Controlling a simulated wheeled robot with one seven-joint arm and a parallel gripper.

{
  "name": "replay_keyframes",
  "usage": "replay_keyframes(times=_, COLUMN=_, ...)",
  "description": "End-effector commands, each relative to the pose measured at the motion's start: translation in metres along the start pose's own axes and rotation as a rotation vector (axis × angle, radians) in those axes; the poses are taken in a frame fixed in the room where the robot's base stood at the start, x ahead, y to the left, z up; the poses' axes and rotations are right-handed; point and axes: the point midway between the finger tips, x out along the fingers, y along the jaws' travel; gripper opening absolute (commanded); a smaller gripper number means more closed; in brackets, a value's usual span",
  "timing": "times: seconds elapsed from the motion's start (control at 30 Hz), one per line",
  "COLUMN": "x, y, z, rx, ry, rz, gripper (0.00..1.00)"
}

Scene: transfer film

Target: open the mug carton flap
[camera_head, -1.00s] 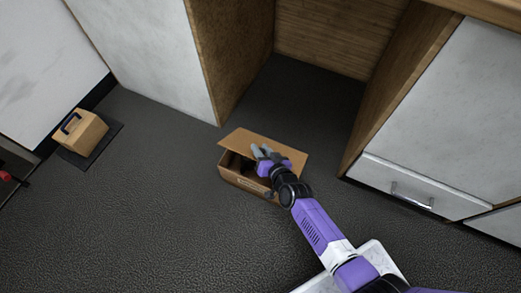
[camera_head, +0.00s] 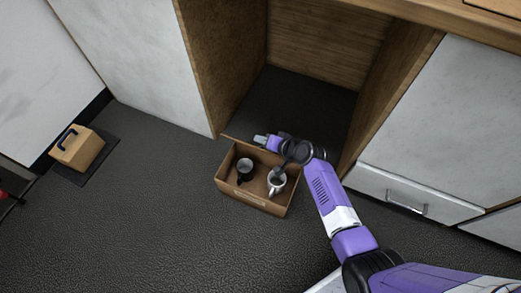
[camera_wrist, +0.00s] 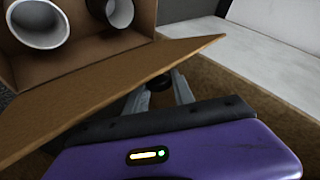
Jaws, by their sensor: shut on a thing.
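The brown mug carton (camera_head: 240,194) stands on the dark floor with its top open. Inside are a black mug with a pale interior (camera_head: 244,172) at the left and a white mug (camera_head: 273,188) at the right, partly under my arm. My gripper (camera_head: 260,140) is at the carton's back edge, shut on the flap. In the wrist view, the flap (camera_wrist: 95,88) crosses the picture as a slanted brown panel, my fingers (camera_wrist: 158,95) are at its edge, and both mug rims show beyond it. The flap is mostly hidden in the head view.
A wooden cabinet recess (camera_head: 315,95) opens behind the carton. A white drawer with a handle (camera_head: 408,206) is at the right. A tan block with a dark handle (camera_head: 78,150) sits on a dark mat at the left. The floor in front is clear.

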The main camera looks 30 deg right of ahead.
Motion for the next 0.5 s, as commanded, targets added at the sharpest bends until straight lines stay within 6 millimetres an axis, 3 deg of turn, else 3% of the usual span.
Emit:
replay_keyframes(times=0.03, x=0.002, y=0.001, z=-0.014, rx=0.033, ry=-0.023, rz=-0.001, gripper=0.0)
replay_keyframes(times=0.2, x=0.009, y=0.008, z=-0.04, rx=0.148, ry=-0.137, rz=-0.002, gripper=0.0)
replay_keyframes(times=0.5, x=0.026, y=0.025, z=-0.073, rx=0.321, ry=-0.313, rz=-0.003, gripper=0.0)
